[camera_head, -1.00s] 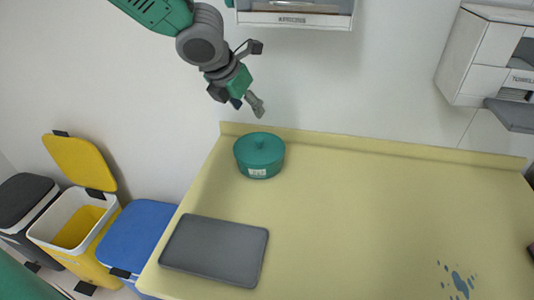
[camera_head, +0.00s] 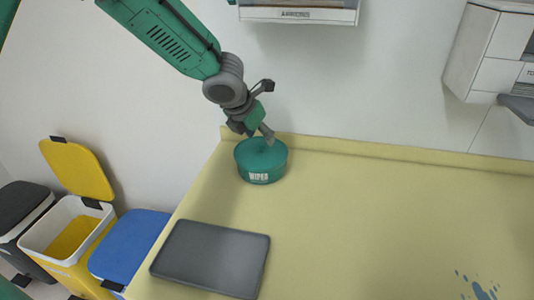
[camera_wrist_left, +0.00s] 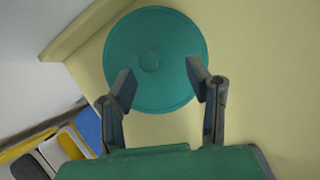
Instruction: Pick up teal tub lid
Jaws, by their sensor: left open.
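The teal tub (camera_head: 261,175), labelled as wipes, stands upright on the yellow counter near its back left corner. Its round teal lid (camera_head: 256,152) sits on top. In the left wrist view the lid (camera_wrist_left: 150,35) shows from above, with a small round knob (camera_wrist_left: 149,62) at its middle. My left gripper (camera_head: 266,136) is just above the lid. In the left wrist view its open fingers (camera_wrist_left: 160,80) straddle the near part of the lid, with the knob a little beyond the tips. Contact cannot be told. My right gripper is not in view.
A dark grey tray (camera_head: 211,259) lies at the counter's front left. Blue stains (camera_head: 478,288) mark the front right. The middle of the counter (camera_head: 370,220) is clear. Yellow (camera_head: 70,236) and blue (camera_head: 130,242) bins stand left. Wall dispensers (camera_head: 298,14) hang above.

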